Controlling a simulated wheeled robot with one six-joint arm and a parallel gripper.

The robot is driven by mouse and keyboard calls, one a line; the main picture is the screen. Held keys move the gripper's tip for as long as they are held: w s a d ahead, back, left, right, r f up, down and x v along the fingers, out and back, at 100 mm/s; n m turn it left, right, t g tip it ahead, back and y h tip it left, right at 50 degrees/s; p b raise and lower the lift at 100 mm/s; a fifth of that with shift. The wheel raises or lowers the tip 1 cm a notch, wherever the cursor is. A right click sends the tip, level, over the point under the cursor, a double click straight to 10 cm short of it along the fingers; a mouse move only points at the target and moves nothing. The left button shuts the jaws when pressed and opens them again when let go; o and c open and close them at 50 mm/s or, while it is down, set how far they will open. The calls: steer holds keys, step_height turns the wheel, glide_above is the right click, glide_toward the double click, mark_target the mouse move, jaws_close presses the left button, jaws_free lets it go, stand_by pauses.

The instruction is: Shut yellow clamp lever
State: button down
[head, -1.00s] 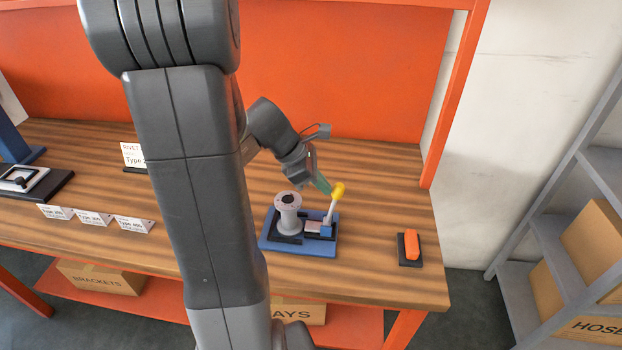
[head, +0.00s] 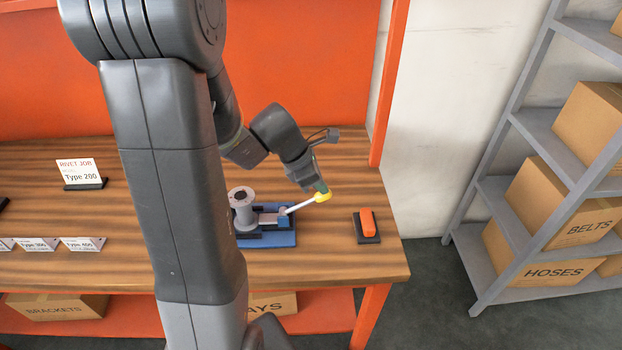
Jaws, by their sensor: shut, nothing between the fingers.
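The clamp lever (head: 304,204) is a pale rod with a yellow knob (head: 323,197). It leans low to the right from the blue clamp fixture (head: 285,238) on the wooden bench. A grey spool-shaped part (head: 243,209) stands on the left of the fixture. My gripper (head: 320,188) points down at the yellow knob from above, with its tip touching or very close to it. The fingers look shut with nothing between them. Part of the fixture's left side is hidden behind my arm.
An orange block on a dark pad (head: 368,223) lies to the right of the lever. A "Type 200" sign (head: 79,173) and small labels stand at left. A shelf with boxes (head: 560,210) is on the right.

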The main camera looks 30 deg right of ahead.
steer(key=shift+s+d+f, duration=0.1)
steer(key=shift+s+f, duration=0.05)
steer(key=shift+f, duration=0.15)
steer(key=shift+s+f, duration=0.1)
steer(key=shift+s, duration=0.05)
stand_by(0.3)
step_height(320, 180, up, 14)
steer(key=s+p, duration=0.1)
steer(key=p, duration=0.2)
steer(key=shift+s+a+f, duration=0.15)
steer(key=shift+a+f, duration=0.1)
steer(key=f, duration=0.4)
steer(key=w+f+b, duration=0.1)
steer(key=f, duration=0.3)
steer(key=f+b, duration=0.1)
steer(key=f, duration=0.3)
steer(key=shift+w+a, duration=0.2)
steer(key=shift+w, duration=0.2)
steer(key=shift+s+d+f+b, duration=0.1)
steer(key=shift+d+f+b, duration=0.25)
steer(key=shift+d+f, duration=0.15)
